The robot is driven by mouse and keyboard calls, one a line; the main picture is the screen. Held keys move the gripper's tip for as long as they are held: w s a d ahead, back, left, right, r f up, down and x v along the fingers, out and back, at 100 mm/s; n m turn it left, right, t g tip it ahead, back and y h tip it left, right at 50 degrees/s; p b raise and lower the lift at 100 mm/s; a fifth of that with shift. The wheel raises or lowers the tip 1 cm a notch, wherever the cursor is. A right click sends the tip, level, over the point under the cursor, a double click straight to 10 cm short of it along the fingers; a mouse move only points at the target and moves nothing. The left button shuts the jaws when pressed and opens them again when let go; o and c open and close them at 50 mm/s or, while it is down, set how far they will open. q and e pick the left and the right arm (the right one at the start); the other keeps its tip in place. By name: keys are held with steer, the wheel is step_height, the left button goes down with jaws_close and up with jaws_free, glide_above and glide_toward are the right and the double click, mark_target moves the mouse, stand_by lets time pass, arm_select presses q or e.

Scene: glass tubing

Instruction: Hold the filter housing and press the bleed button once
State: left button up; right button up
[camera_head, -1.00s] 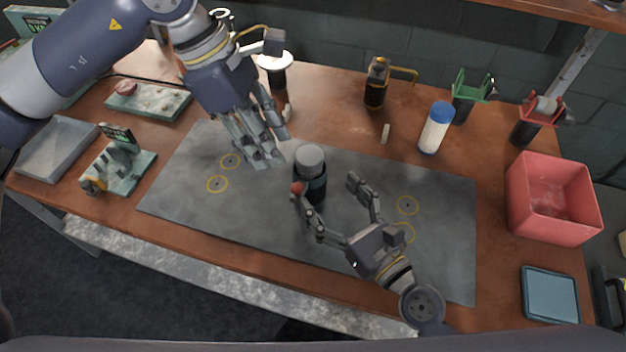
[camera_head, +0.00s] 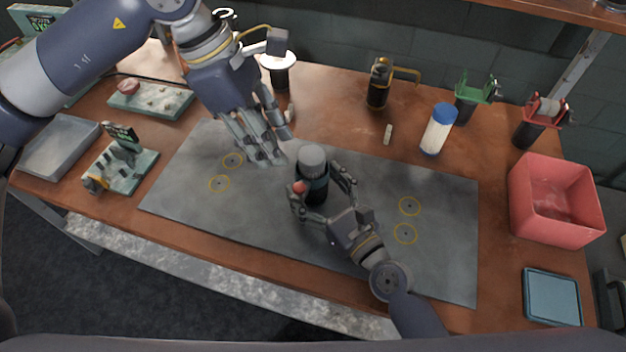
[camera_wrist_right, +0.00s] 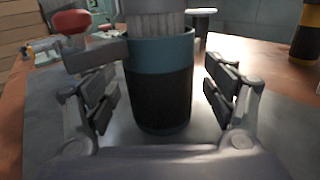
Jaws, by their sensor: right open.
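The filter housing (camera_head: 313,185) stands upright on the grey mat (camera_head: 250,222), with a grey cap, a dark body and a teal band. Its red bleed button (camera_head: 299,187) sticks out on the left side; it also shows in the right wrist view (camera_wrist_right: 72,20). My right gripper (camera_head: 322,196) is open with a finger on either side of the housing. In the right wrist view, the housing body (camera_wrist_right: 160,85) stands between the fingers with a gap on each side. My left gripper (camera_head: 264,158) is above the mat, left of the housing; its fingers look apart.
A blue-capped white bottle (camera_head: 438,130), a dark canister with a yellow handle (camera_head: 379,85) and green (camera_head: 470,100) and red (camera_head: 538,122) holders stand behind. A red bin (camera_head: 556,200) and a blue tray (camera_head: 551,296) are at right.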

steer(key=shift+w+a, duration=0.3)
steer(key=shift+w, duration=0.2)
